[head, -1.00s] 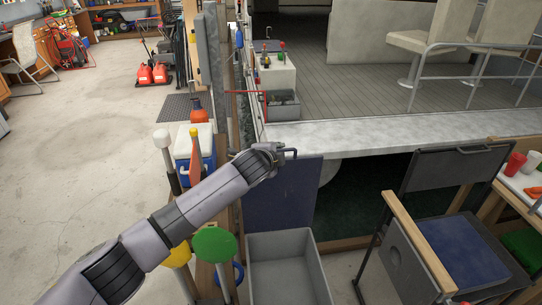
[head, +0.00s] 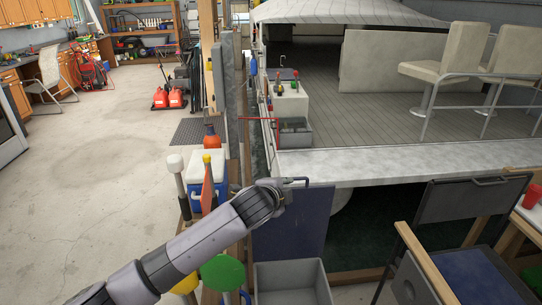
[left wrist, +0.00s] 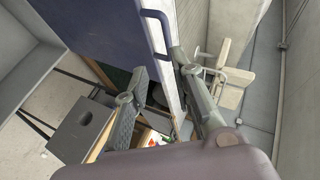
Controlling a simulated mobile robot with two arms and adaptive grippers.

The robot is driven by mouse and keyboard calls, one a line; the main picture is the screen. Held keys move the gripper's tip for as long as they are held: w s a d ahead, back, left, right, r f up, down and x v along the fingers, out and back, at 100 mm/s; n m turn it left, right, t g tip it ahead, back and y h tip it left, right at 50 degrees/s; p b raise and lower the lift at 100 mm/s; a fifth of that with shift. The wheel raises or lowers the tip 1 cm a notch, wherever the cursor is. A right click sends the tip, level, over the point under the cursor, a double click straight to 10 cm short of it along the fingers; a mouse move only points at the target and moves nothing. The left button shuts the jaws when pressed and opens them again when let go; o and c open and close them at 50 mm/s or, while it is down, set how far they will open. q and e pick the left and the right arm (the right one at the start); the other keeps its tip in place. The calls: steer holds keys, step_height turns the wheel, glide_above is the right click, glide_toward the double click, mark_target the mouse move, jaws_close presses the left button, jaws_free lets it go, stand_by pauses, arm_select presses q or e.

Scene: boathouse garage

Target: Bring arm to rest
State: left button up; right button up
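My left arm comes in from the lower left in the head view and ends in my left gripper (head: 283,190), beside the top of a dark blue panel (head: 300,230). A dark blue handle (head: 296,181) shows just past the gripper. In the left wrist view my left gripper (left wrist: 160,64) has its two fingers apart with nothing held between them. The blue handle (left wrist: 158,30) and the blue panel (left wrist: 95,30) lie beyond the fingertips; I cannot tell if a finger touches them. My right gripper is not in view.
A grey bin (head: 292,285) stands below the panel. A blue cooler (head: 207,180), a red bottle (head: 212,136) and long-handled tools are beside my arm. A dark chair (head: 450,270) stands at lower right. The boat deck (head: 370,105) lies beyond. Open floor (head: 90,190) is at left.

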arm_select(q)
steer(key=s+a+f+n+g, duration=0.2)
steer(key=s+a+f+n, duration=0.2)
steer(key=s+f, duration=0.35)
steer(key=s+a+f+n+g, duration=0.1)
steer(key=s+a+f+n, duration=0.4)
steer(key=s, duration=0.4)
steer(key=s+a+f+n+g+y, duration=0.25)
steer(key=s+a+f+n, duration=0.2)
steer(key=s+a, duration=0.7)
steer(key=s+a+f+n+g+y, duration=0.25)
steer(key=s+a+f+n, duration=0.2)
steer(key=s+a, duration=0.7)
steer(key=s+d+f+g+b, duration=0.1)
steer(key=s+f+b, duration=0.1)
steer(key=f, duration=1.3)
steer(key=s+d+f+b, duration=0.1)
steer(key=s+f+b, duration=0.15)
steer(key=f, duration=1.25)
steer(key=s+a+f+g+b, duration=0.1)
steer(key=s+a+f, duration=0.2)
steer(key=s+f, duration=1.3)
steer(key=shift+s+f+b, duration=0.25)
steer(key=shift+f+b, duration=0.15)
steer(key=shift+f, duration=0.55)
